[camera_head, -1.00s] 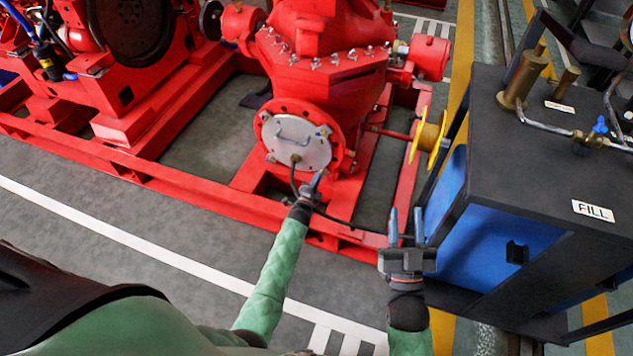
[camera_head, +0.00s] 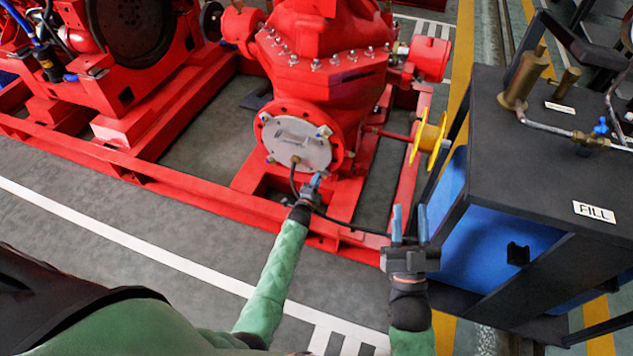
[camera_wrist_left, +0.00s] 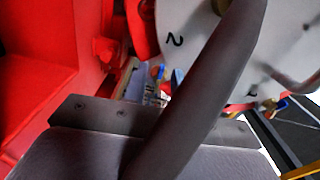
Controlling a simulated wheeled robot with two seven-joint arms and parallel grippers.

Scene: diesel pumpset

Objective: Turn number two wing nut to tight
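The round silver cover plate (camera_head: 292,148) is on the front of the red pump, with small wing nuts around its rim. One wing nut (camera_head: 325,131) shows at its upper right. In the left wrist view the plate (camera_wrist_left: 205,50) carries a black "2" (camera_wrist_left: 175,40), and a brass and blue wing nut (camera_wrist_left: 272,104) shows at the right. My left gripper (camera_head: 316,180) is at the plate's lower right edge. The number two wing nut is not clearly visible; the dark hose and gripper parts hide much there. My right gripper (camera_head: 409,224) is open and empty, its blue fingers apart.
A dark hose (camera_wrist_left: 205,100) crosses close in front of the left wrist camera. The red base frame (camera_head: 140,172) runs below the pump. A black and blue cart (camera_head: 500,235) marked FILL stands close to the right of my right gripper. Open floor lies at left.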

